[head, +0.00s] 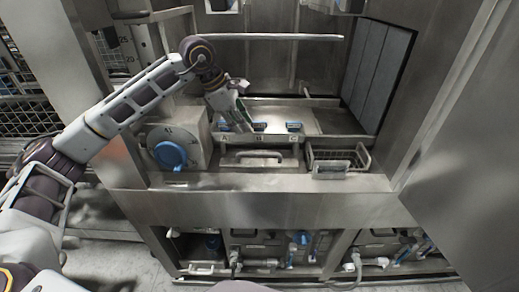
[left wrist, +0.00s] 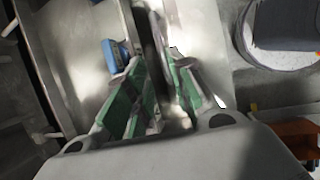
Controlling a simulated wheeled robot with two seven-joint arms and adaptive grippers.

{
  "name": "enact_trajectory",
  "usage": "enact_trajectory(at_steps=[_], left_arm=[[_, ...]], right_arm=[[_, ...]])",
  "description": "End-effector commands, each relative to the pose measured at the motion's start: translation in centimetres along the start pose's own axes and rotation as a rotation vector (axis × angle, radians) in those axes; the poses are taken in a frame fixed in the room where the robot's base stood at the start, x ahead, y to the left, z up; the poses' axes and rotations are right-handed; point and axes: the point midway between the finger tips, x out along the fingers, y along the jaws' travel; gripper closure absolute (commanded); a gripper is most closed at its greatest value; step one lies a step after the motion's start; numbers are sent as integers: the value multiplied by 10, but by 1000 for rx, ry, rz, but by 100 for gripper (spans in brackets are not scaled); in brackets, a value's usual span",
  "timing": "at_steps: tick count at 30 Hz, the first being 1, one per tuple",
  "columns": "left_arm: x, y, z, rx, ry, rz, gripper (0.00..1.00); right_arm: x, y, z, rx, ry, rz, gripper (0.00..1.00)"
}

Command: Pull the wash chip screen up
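No part is clearly marked as the wash chip screen. A blue handle (left wrist: 115,54) lies beside the left finger. My right gripper is not in view.
A grey box with a blue dial (head: 170,154) stands left of the covers. A metal panel with a bar handle (head: 252,156) and a wire basket (head: 338,158) lie in front. A horizontal bar (head: 262,37) crosses above. The steel front ledge (head: 270,183) is bare.

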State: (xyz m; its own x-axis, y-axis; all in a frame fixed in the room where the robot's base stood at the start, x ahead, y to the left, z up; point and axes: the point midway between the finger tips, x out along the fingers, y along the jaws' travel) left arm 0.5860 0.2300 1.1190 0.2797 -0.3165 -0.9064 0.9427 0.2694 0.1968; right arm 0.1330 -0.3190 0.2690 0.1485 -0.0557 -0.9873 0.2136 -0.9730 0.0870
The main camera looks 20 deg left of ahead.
Motion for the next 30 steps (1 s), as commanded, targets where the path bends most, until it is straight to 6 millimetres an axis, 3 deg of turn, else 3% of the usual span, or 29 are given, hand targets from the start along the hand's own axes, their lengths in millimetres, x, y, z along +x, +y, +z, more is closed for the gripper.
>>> enact_trajectory(at_steps=[8, 14, 30], left_arm=[[4, 0, 0, -1, -2, -1, 77], [18, 0, 0, -1, 0, -2, 77], [87, 0, 1, -1, -2, -3, 77]], right_arm=[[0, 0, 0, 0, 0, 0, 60], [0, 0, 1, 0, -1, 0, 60], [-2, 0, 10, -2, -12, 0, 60]])
